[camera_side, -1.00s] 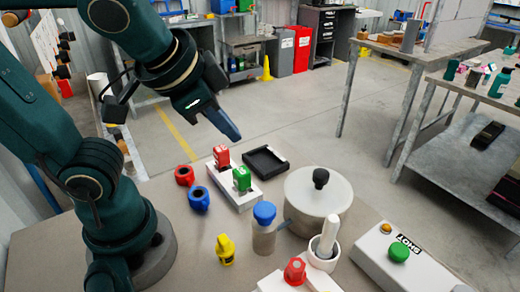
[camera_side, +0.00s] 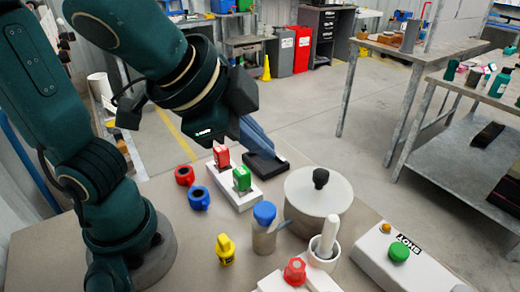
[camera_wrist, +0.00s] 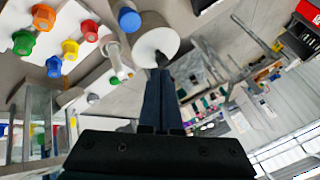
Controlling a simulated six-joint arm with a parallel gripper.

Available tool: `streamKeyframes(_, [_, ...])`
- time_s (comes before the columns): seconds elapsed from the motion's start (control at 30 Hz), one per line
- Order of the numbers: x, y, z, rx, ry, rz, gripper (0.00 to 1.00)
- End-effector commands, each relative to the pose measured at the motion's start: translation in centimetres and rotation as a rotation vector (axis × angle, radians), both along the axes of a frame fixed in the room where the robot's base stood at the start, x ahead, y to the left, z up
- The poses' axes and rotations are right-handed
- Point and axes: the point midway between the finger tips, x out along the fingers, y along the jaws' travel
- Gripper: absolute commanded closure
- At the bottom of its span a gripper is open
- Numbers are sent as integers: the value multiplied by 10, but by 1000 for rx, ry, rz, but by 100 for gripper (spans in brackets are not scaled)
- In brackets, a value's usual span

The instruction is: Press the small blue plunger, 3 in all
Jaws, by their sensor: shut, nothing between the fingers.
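A small blue plunger (camera_wrist: 54,66) shows in the wrist view at the left, on a white base with red, yellow and green knobs. In the side view only the red knob (camera_side: 295,271) of that group shows; the rest is below the frame. A larger blue cap (camera_side: 264,213) tops a clear container beside the round lidded pot (camera_side: 318,192); it also shows in the wrist view (camera_wrist: 129,19). My gripper (camera_side: 278,155) is shut and empty, in the air in front of the black tray, well apart from both blue things. Its fingers (camera_wrist: 161,66) point toward the pot's knob in the wrist view.
Red and green stamps (camera_side: 242,178) stand on a white block. A black tray (camera_side: 265,165) is behind. A blue ring (camera_side: 198,198), a yellow piece (camera_side: 225,249), a mortar with a pestle (camera_side: 325,250) and a green-button box (camera_side: 399,254) surround the container.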

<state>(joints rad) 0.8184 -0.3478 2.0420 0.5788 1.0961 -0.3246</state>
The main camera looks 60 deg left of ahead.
Motion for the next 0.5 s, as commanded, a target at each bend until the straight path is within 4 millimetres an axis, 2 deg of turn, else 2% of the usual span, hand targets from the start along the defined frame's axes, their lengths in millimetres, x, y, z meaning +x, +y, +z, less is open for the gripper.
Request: streamKeyframes(0.5, [-1, 1, -64, 6, 5, -2, 100])
